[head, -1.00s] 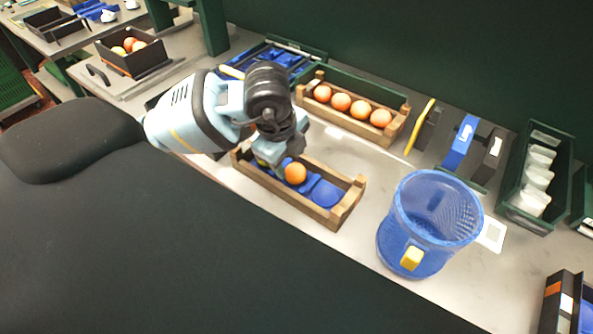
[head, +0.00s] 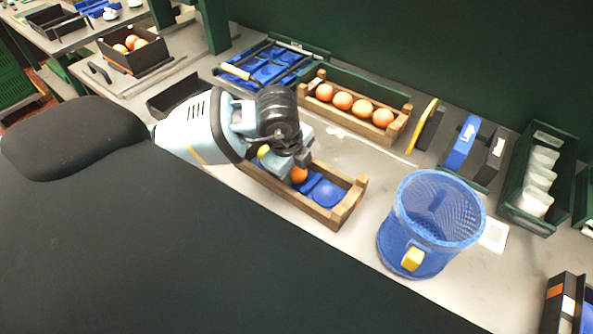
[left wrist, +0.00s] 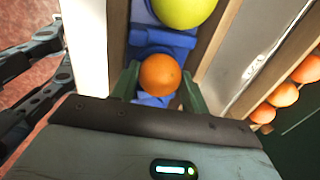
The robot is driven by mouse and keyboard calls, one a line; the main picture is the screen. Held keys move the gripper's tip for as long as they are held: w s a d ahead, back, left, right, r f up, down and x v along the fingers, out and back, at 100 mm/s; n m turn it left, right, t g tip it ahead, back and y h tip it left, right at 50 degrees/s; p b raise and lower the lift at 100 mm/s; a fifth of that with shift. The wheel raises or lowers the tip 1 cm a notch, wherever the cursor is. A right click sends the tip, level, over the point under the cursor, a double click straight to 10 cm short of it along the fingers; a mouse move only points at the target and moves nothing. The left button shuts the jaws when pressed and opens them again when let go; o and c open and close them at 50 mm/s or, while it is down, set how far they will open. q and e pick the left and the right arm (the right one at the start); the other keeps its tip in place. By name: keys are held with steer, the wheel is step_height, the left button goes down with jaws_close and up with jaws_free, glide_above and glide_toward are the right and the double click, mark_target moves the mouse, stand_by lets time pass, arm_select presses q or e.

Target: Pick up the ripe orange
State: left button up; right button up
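The ripe orange (head: 299,175) sits on a blue cup in the front wooden crate (head: 349,202), partly covered by my gripper in the head view. My left gripper (head: 291,166) is lowered over it. In the left wrist view the orange (left wrist: 160,75) lies between the two green fingers of my left gripper (left wrist: 160,84). The fingers stand close on either side of it and look open. A yellow-green fruit (left wrist: 184,9) sits in the same crate; only a bit of it (head: 263,152) shows in the head view. My right gripper is not in view.
A rear wooden crate (head: 394,131) holds several oranges. A blue mesh basket (head: 428,225) stands to the right on the bench. A green tray of white cups (head: 516,208) and a blue-and-black rack (head: 460,145) are farther right. Some bench between crates and basket is clear.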

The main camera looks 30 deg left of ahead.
arm_select(q)
steer(key=shift+c, duration=1)
steer(key=shift+w+v, duration=0.2)
steer(key=shift+v, duration=0.65)
steer(key=shift+s+a+r, duration=0.1)
steer(key=shift+a+r, duration=0.05)
steer(key=shift+r, duration=0.35)
steer(key=shift+s+a+r, duration=0.1)
steer(key=shift+a+r, duration=0.1)
steer(key=shift+r, duration=0.3)
steer(key=s+a, duration=0.5)
steer(key=a, duration=0.1)
steer(key=s+a+r, duration=0.1)
steer(key=s+a, duration=0.2)
steer(key=a, duration=0.1)
steer(key=shift+s+r+b, duration=0.15)
steer(key=shift+s+b, duration=0.15)
steer(key=shift+s, duration=0.05)
steer(key=shift+s+a+r+p, duration=0.1)
steer(key=shift+s+a+p, duration=0.25)
steer(key=shift+s+a, duration=0.35)
steer(key=shift+w, duration=0.1)
